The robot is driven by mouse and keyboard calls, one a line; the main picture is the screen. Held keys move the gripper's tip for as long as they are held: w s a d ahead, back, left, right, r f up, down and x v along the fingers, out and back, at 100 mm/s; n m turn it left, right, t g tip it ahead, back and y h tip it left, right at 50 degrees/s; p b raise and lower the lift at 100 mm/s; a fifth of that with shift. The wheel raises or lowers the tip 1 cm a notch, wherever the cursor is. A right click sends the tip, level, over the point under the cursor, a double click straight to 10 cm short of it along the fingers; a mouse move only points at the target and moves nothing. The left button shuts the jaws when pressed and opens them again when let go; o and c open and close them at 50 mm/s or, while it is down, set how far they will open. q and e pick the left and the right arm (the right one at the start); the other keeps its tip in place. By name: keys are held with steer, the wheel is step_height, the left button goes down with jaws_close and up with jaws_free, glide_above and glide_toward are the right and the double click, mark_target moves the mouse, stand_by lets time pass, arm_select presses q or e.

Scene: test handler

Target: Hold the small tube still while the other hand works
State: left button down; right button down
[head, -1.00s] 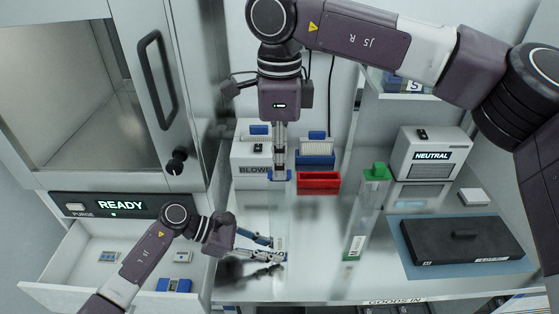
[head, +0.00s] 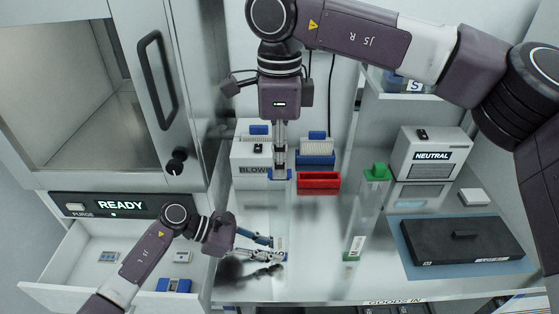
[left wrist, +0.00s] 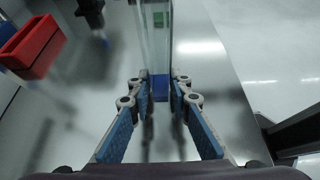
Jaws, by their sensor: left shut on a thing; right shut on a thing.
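The small tube is clear, slim and upright, with a blue cap (head: 280,175) at its top and a blue foot (left wrist: 160,86) at its bottom. Its clear body (left wrist: 156,40) rises between the fingers in the left wrist view; in the head view it is faint. My left gripper (head: 279,248) is shut on the tube low down, its fingertips on either side just above the foot. My right gripper (head: 280,168) comes down from above and is shut on the blue cap. The exact finger contact at the cap is too small to make out.
A red bin (head: 319,181) stands right of the cap, also in the left wrist view (left wrist: 32,46). A larger clear tube with green ends (head: 376,172) stands further right. The NEUTRAL box (head: 431,154) and a black case (head: 455,238) are at right. An open drawer (head: 75,262) is at left.

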steer(key=shift+r, duration=0.6)
stand_by(0.4)
steer(key=shift+r, duration=0.6)
arm_select(q)
steer(key=c, duration=1.9)
jaws_free()
steer(key=shift+v, duration=3.25)
